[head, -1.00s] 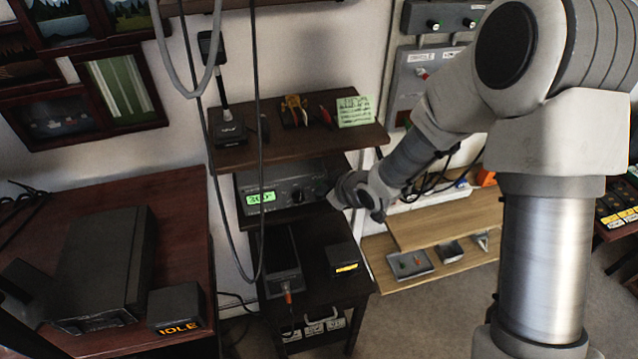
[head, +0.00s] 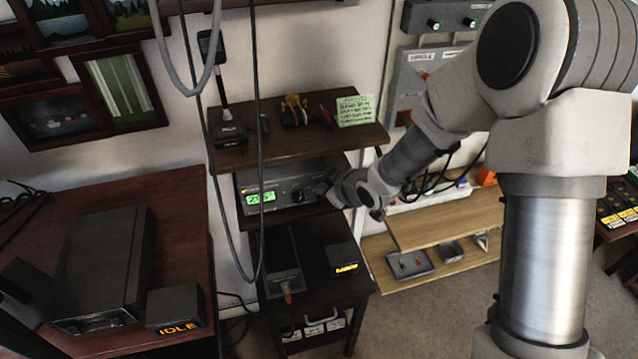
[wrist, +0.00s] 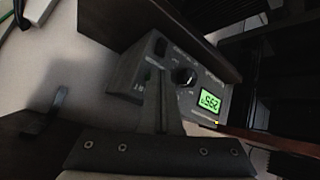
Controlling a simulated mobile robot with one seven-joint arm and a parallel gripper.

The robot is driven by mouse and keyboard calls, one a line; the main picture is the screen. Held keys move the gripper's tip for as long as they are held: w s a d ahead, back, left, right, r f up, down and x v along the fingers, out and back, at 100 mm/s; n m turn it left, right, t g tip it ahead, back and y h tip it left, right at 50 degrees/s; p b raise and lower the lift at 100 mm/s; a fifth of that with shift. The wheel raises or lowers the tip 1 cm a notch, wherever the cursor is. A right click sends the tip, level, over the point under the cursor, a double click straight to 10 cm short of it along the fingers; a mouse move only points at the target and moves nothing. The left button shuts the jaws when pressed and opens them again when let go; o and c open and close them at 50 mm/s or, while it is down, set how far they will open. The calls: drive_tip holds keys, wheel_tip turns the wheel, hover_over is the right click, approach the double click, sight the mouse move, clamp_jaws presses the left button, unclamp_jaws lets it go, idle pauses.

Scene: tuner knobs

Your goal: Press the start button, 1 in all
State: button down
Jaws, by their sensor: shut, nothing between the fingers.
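The grey tuner unit (head: 285,183) sits on a dark shelf, with a lit green display (head: 261,197) and a black round knob (head: 298,196). The wrist view shows the same panel tilted, with the knob (wrist: 184,77), the display (wrist: 209,102) and a dark square control (wrist: 160,47). I cannot read which control is the start button. My gripper (head: 326,187) is shut and empty at the right end of the unit. In the wrist view its fingers (wrist: 160,85) reach over the panel beside the knob; contact cannot be told. The gripper hides part of the panel.
A shelf (head: 230,155) with small tools and a green note (head: 356,110) hangs just above the unit. Hanging cables (head: 259,120) cross in front. Below stands a small dark box (head: 343,258). An IDLE display box (head: 176,308) sits on the left table.

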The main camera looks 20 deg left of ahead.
drive_tip(key=shift+s+d, duration=0.35)
drive_tip(key=shift+s, duration=0.2)
drive_tip(key=shift+s+d+b, duration=0.3)
drive_tip(key=shift+s+d, duration=0.15)
drive_tip(key=shift+s, duration=0.25)
drive_tip(key=shift+s+d+b, duration=0.25)
drive_tip(key=shift+s+d, duration=0.15)
drive_tip(key=shift+s, duration=0.3)
drive_tip(key=shift+s+d+b, duration=0.3)
drive_tip(key=shift+s+d, duration=0.15)
drive_tip(key=shift+s, duration=0.25)
